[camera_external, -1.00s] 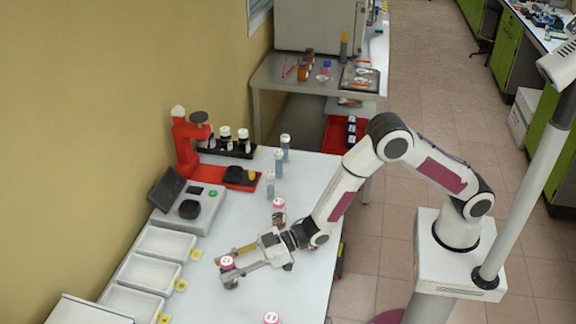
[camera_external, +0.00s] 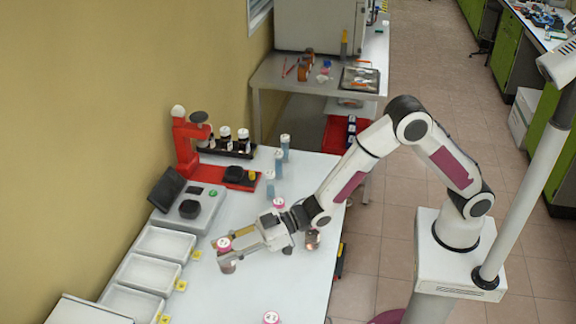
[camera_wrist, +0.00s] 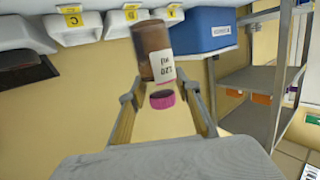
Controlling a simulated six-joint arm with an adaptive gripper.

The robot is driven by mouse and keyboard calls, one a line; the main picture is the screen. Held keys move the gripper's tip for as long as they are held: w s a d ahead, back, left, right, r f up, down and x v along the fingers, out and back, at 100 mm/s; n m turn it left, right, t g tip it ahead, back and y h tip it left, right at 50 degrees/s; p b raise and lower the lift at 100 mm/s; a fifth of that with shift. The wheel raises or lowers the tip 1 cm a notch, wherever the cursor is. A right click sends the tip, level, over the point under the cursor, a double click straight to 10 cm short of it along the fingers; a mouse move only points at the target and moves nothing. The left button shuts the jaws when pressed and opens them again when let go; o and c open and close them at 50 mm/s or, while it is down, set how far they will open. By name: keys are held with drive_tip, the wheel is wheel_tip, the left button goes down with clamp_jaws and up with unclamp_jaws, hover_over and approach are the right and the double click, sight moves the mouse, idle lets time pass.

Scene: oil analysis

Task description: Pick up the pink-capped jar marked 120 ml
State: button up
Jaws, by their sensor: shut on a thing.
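The jar (camera_wrist: 153,45) has brown glass, a pink cap (camera_wrist: 162,99) and a white label reading 120 ml, upside down in the wrist view. My gripper (camera_wrist: 161,88) is shut on it, with one finger on each side near the cap. The jar appears held above the white table (camera_external: 255,290).
Another pink-capped jar (camera_external: 279,203) stands behind my gripper, and one (camera_external: 271,318) is at the picture's bottom edge. White trays (camera_external: 165,243) with yellow tags lie to the left.

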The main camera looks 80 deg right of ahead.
drive_tip(key=shift+r, duration=1.3)
